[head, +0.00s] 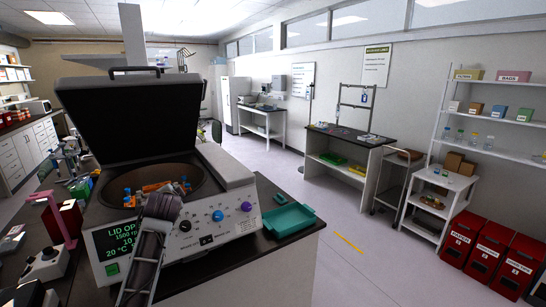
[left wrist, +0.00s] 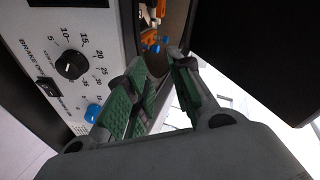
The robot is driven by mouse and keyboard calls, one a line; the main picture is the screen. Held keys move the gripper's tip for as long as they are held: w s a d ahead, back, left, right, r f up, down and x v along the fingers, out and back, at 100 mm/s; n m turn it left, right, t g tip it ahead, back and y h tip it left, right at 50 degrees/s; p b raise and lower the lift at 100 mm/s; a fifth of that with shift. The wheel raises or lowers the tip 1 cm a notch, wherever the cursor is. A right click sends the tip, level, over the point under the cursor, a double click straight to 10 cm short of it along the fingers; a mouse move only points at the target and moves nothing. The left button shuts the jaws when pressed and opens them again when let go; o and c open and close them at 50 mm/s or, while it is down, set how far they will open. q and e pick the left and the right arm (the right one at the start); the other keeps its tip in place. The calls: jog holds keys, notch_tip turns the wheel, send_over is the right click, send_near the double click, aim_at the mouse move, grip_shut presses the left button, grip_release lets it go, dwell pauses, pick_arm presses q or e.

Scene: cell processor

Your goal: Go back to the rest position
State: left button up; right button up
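The centrifuge (head: 215,215) stands on the near bench with its dark lid (head: 130,115) raised. An orange rotor with blue parts (head: 155,190) sits in the round bowl. My left gripper (head: 163,204) is in front of the bowl's near rim, above the front panel. In the left wrist view, its green-padded fingers (left wrist: 163,68) are apart with nothing seen between them, pointing toward the bowl. The rotor shows partly beyond them (left wrist: 150,14). My right gripper is not in view.
A teal tray (head: 289,220) lies on the bench right of the centrifuge. A pink stand (head: 58,218) and bottles crowd the left side. Red bins (head: 490,250) and white shelves (head: 490,110) stand at the right wall. The floor between is open.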

pick_arm(q)
jog(key=s+d+f+n+g+h, duration=0.1)
jog(key=s+d+f+g, duration=0.15)
jog(key=s+f, duration=0.65)
jog(key=s+d+f+n+g+h, duration=0.25)
jog(key=s+f, duration=0.45)
jog(key=f, duration=0.4)
jog(key=s+d+f+n+g+h, duration=0.15)
jog(key=s+f, duration=0.25)
jog(key=s, duration=0.4)
jog(key=s+d+f+n+g, duration=0.1)
jog(key=s+d+f, duration=0.2)
jog(key=s, duration=0.6)
jog(key=s+d+f+n+g, duration=0.15)
jog(key=s+f, duration=0.25)
jog(key=s, duration=0.4)
notch_tip(320, 180, down, 35)
jog(key=s+g+b, duration=0.2)
jog(key=s, duration=0.1)
jog(key=s+a+f+m+b, duration=0.1)
jog(key=s+a+f+b, duration=0.1)
jog(key=s+f, duration=1.9)
jog(key=shift+s+a+f+g, duration=0.25)
jog(key=shift+s+a+g, duration=0.15)
jog(key=shift+a, duration=0.2)
